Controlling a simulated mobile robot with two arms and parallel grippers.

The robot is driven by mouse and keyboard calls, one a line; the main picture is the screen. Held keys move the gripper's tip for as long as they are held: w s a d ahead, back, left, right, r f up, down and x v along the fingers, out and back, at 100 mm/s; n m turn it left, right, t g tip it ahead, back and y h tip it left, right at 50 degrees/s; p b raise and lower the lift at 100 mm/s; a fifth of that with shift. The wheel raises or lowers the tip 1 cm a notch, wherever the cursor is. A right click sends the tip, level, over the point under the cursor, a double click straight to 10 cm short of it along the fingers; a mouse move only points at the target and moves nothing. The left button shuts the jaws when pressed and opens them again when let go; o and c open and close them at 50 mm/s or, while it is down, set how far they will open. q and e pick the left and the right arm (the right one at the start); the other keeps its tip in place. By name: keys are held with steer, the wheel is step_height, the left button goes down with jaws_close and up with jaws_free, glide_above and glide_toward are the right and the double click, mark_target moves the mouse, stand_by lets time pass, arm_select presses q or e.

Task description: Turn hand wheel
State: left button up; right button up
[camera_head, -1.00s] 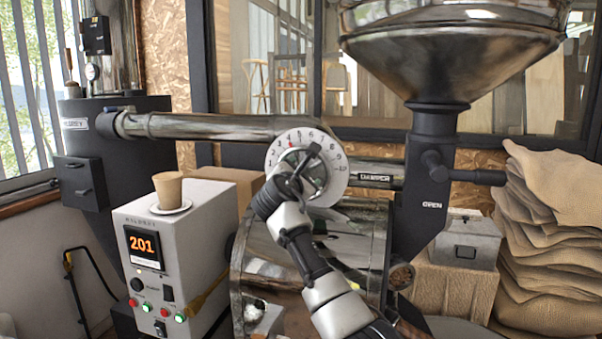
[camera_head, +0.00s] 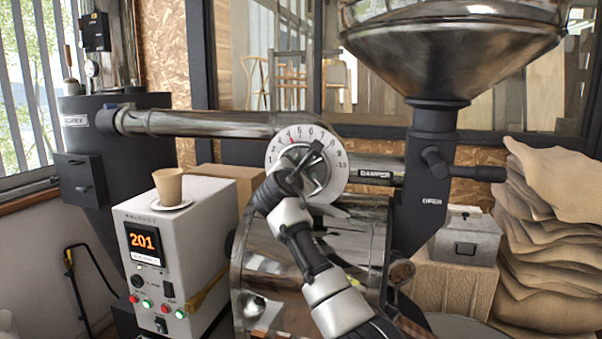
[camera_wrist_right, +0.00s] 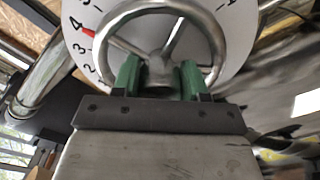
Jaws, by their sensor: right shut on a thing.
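The metal hand wheel (camera_head: 318,166) sits in front of a round white numbered dial (camera_head: 338,180) on the horizontal pipe. My right gripper (camera_head: 291,182) reaches up from below and covers the wheel's lower left. In the right wrist view, the green fingers of my right gripper (camera_wrist_right: 160,78) are shut on the near part of the wheel (camera_wrist_right: 213,38), below its hub. A red mark (camera_wrist_right: 88,32) shows on the dial near the 4. My left gripper is out of view.
A control box (camera_head: 205,240) reading 201 stands at left with a cup (camera_head: 168,186) on it. A large metal hopper (camera_head: 450,55) is at upper right. Stacked sacks (camera_head: 550,240) and a grey metal box (camera_head: 465,238) stand at right. The roaster drum (camera_head: 270,255) lies below the dial.

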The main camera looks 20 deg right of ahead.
steer(key=shift+f+m+b, duration=0.2)
steer(key=shift+m+b, duration=0.65)
steer(key=shift+m, duration=2.35)
steer(key=o, duration=1.3)
steer(key=shift+s, duration=0.1)
steer(key=shift+s+a, duration=0.15)
steer(key=shift+s, duration=0.05)
steer(key=b+v, duration=0.4)
steer(key=v, duration=0.6)
steer(key=shift+s+a, duration=0.1)
